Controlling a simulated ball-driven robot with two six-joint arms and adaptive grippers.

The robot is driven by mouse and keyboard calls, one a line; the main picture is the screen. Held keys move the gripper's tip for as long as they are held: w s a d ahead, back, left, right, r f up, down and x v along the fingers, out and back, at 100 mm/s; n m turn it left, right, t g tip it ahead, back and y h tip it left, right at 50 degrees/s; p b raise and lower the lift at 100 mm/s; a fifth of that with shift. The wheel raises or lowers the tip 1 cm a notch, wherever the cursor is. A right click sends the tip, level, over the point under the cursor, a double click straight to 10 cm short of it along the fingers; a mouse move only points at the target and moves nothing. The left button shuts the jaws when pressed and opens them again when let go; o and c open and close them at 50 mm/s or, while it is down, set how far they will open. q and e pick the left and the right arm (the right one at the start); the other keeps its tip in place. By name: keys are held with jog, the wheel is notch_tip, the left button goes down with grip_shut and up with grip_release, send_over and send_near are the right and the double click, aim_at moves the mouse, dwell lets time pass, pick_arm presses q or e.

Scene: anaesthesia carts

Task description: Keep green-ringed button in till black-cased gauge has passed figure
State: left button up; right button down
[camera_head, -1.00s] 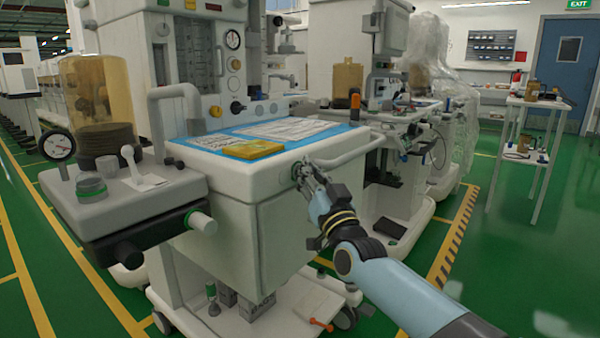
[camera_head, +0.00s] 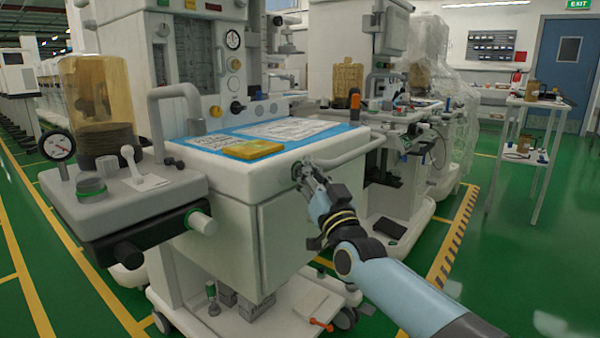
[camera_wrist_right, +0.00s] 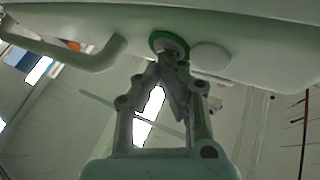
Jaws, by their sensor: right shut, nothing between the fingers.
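The green-ringed button (camera_wrist_right: 168,43) is on the front edge of the near cart, at the top of the wrist view. My right gripper (camera_wrist_right: 172,62) is shut and empty, with its fingertips against the button's face or just in front of it. The tips cover part of it, and I cannot tell how far in it is. In the head view my right gripper (camera_head: 303,172) is at the cart's front edge and hides the button. A round black-cased gauge (camera_head: 57,146) stands at the left. Its needle is too small to read. My left gripper is not in view.
A yellow packet (camera_head: 252,150) lies on the blue-covered worktop. A curved white rail (camera_head: 350,155) sticks out beside my right gripper. Green floor is open at the right.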

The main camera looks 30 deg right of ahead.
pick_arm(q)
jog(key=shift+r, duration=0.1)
pick_arm(e)
jog(key=shift+s, duration=0.1)
dwell(0.4)
pick_arm(q)
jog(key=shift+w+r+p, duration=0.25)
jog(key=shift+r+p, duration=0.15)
jog(key=shift+p, duration=0.1)
pick_arm(e)
jog(key=shift+s+d, duration=0.35)
jog(key=shift+s, duration=0.35)
pick_arm(q)
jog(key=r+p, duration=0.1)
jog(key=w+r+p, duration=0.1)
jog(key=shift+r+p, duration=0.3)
jog(key=shift+p, duration=0.05)
pick_arm(e)
jog(key=s, duration=0.1)
jog(key=s+d, duration=0.1)
jog(key=s, duration=0.1)
jog(key=s+d, duration=0.1)
jog(key=shift+s, duration=0.3)
